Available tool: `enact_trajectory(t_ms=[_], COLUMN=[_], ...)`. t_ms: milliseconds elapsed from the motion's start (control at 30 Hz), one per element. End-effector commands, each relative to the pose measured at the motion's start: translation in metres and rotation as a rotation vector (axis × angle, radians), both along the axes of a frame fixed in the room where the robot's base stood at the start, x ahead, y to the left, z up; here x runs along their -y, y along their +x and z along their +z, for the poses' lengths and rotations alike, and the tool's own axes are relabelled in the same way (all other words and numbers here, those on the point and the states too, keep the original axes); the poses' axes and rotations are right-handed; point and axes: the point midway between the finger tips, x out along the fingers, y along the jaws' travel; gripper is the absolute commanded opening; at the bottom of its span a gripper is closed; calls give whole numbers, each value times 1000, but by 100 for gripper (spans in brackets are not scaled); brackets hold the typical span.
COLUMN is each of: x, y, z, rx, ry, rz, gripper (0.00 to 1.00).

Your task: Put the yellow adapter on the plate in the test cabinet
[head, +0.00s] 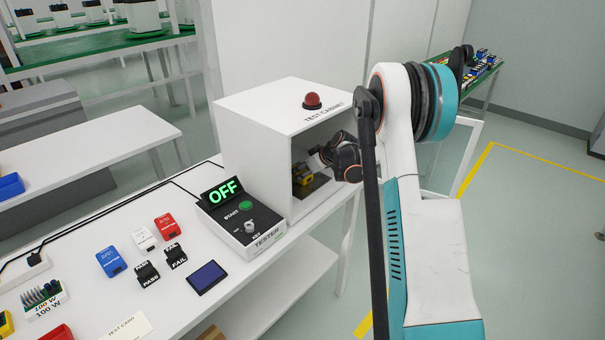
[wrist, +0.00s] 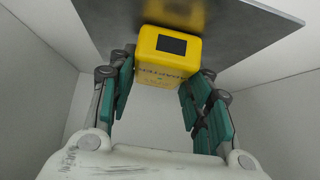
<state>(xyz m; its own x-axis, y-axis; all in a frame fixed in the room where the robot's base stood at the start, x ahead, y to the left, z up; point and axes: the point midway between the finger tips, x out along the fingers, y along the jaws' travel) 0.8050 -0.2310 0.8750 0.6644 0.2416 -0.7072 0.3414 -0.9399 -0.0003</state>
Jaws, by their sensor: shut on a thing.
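The yellow adapter (wrist: 168,55) is between my gripper's fingers (wrist: 160,85) in the wrist view, with a dark rectangle on its face. My gripper is shut on it. The dark grey plate (wrist: 100,25) lies right by the adapter; whether the two touch I cannot tell. In the head view my gripper (head: 318,162) reaches through the open front of the white test cabinet (head: 252,130). The adapter (head: 303,175) shows there as a small yellow patch over the plate (head: 318,187). The gripper hides part of the adapter and plate.
The tester (head: 240,222) with a green OFF display stands left of the cabinet's opening. A red lamp (head: 312,100) sits on the cabinet. Cabinet walls (wrist: 40,85) flank my gripper.

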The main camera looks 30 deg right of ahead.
Motion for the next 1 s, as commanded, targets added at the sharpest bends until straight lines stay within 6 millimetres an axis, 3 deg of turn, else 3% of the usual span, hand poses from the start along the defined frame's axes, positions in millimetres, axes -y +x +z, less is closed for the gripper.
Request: enact_trajectory(t_ms=[167,200,267,667,1000], x=[0,0,0,0,14], y=[0,0,0,0,-37], z=[-2,-1,-1,1,43], rx=[0,0,0,0,0], ry=[0,0,0,0,0], rz=[0,0,0,0,-3], gripper=[10,52,65,65,65])
